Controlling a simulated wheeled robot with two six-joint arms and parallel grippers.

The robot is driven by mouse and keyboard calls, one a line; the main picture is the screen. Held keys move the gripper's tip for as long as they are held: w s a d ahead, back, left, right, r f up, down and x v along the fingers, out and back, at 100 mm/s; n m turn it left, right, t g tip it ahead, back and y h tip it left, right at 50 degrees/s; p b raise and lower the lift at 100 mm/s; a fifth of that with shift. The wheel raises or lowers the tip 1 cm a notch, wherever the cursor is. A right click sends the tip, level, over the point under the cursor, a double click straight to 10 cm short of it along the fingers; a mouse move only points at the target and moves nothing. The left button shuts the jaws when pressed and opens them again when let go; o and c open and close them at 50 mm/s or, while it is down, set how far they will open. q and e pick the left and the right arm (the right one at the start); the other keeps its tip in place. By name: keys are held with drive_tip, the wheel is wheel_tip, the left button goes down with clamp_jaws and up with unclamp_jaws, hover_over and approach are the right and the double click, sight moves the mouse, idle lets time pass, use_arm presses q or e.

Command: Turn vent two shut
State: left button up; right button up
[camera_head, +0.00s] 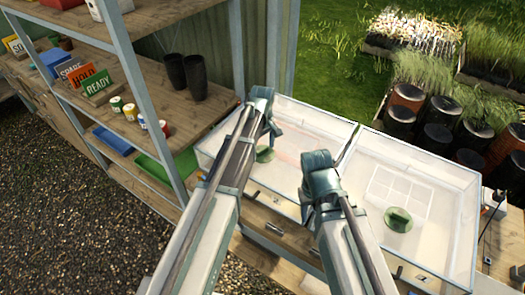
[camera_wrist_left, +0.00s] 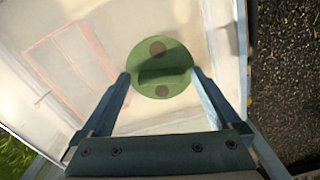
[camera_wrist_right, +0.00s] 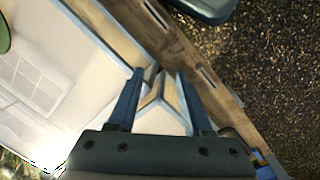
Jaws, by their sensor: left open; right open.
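Two clear covers stand side by side, each with a round green vent: the left vent (camera_head: 264,154) and the right vent (camera_head: 398,219). I cannot read which number either bears. My left gripper (camera_head: 270,130) is open above the left vent. In the left wrist view the vent disc (camera_wrist_left: 160,66), with its raised grip bar and two dark round spots, shows beyond and between the open fingertips (camera_wrist_left: 162,78). My right gripper (camera_head: 322,190) is open and empty over the front edge where the covers meet. The right wrist view (camera_wrist_right: 160,74) shows cover edges between its fingers.
The left cover (camera_head: 312,118) and right cover (camera_head: 440,170) sit on a wooden bench. Potted grasses (camera_head: 425,100) stand behind at right. Gravel lies in front.

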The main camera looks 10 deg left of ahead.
use_arm(q)
drive_tip(key=shift+c, duration=0.3)
drive_tip(key=c, duration=1.3)
drive_tip(key=m, duration=0.7)
drive_tip(key=shift+m, duration=0.4)
drive_tip(key=m, duration=0.6)
drive_tip(key=shift+m, duration=0.4)
